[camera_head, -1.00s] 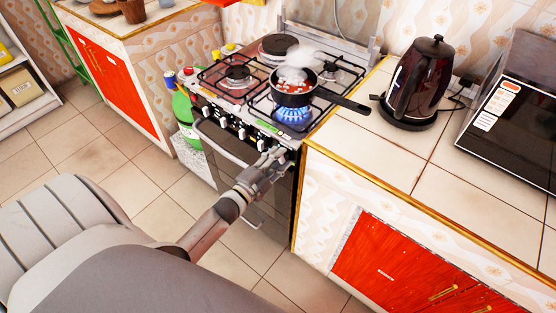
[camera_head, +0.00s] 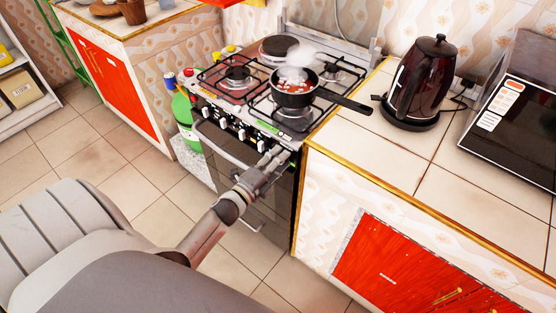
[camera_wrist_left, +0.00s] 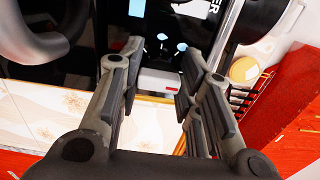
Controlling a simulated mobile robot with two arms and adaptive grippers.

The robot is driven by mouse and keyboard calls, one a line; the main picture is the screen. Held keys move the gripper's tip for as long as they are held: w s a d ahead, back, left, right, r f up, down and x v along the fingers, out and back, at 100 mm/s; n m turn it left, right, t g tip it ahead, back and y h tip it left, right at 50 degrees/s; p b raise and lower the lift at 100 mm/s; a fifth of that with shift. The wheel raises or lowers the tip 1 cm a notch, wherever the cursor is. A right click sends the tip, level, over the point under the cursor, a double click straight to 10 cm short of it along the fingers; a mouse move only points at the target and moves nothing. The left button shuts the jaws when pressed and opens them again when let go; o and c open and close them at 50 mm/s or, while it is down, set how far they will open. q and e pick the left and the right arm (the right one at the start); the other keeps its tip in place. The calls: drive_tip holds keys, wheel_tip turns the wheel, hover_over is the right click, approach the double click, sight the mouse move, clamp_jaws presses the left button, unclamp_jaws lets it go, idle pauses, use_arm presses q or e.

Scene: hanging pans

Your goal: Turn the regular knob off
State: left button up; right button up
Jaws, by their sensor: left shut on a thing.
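The stove (camera_head: 262,190) has a row of knobs along its front panel. One of the visible knobs (camera_head: 223,122) is left of my gripper. My left gripper (camera_head: 275,157) is at the right end of this row, shut on the knob there, which its fingers mostly hide. In the left wrist view my two fingers (camera_wrist_left: 158,95) reach toward the dark panel, and the grip itself is hard to make out. A black pan (camera_head: 292,93) with red food stands on the front right burner (camera_head: 295,113), steaming, with no flame visible under it. My right gripper is not in view.
The pan handle (camera_head: 343,101) sticks out to the right over the tiled counter (camera_head: 400,155). A dark kettle (camera_head: 418,80) and a microwave (camera_head: 520,120) stand there. A green bottle (camera_head: 184,108) is left of the stove. The floor in front is clear.

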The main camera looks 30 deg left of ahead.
use_arm(q)
drive_tip(key=o, duration=1)
drive_tip(key=s, duration=1.2)
drive_tip(key=shift+a, duration=0.45)
drive_tip(key=shift+f, duration=0.1)
